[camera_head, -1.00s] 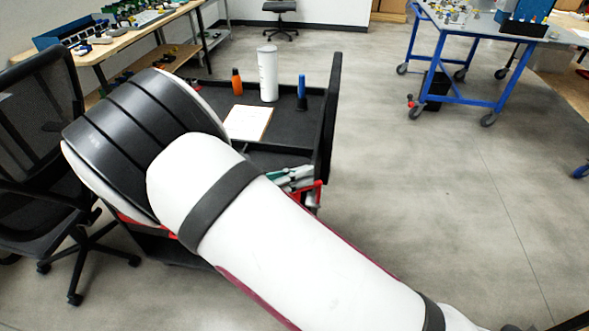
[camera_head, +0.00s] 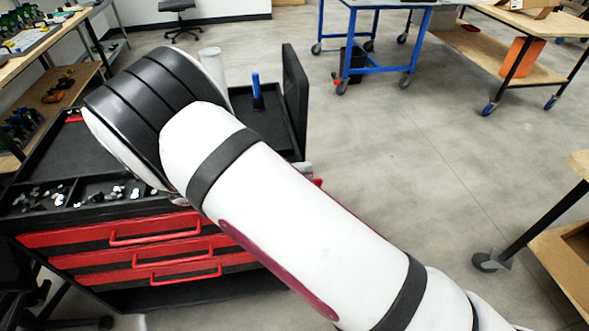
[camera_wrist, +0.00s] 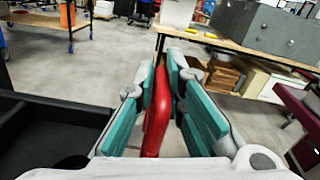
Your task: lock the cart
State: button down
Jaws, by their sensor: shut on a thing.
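The cart (camera_head: 75,243) is black with red drawer fronts and stands at the left in the head view. Its dark top tray also shows at the left in the wrist view (camera_wrist: 62,116). My gripper (camera_wrist: 160,74) has teal pads shut on a red handle (camera_wrist: 157,118), which stands up between them at the cart's edge. In the head view my white arm crosses the cart and hides most of the gripper. A small bit of red shows past the arm near the cart's right corner. No lock or wheel brake can be made out.
A white cylinder (camera_head: 211,66) and a blue bottle (camera_head: 256,88) stand on the cart. A blue-framed table (camera_head: 375,72) and wooden benches (camera_head: 465,55) stand beyond. Another wheeled table (camera_head: 568,262) is at the right. The floor between is clear.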

jog(key=shift+s+d, duration=0.1)
dwell(0.3)
jog(key=c, duration=1.7)
grip_release()
jog(key=a, duration=0.4)
jog(key=s+a, duration=0.1)
jog(key=a, duration=0.3)
jog(key=s+a, duration=0.1)
jog(key=a, duration=0.3)
jog(key=shift+w, duration=0.1)
jog(key=shift+d, duration=0.1)
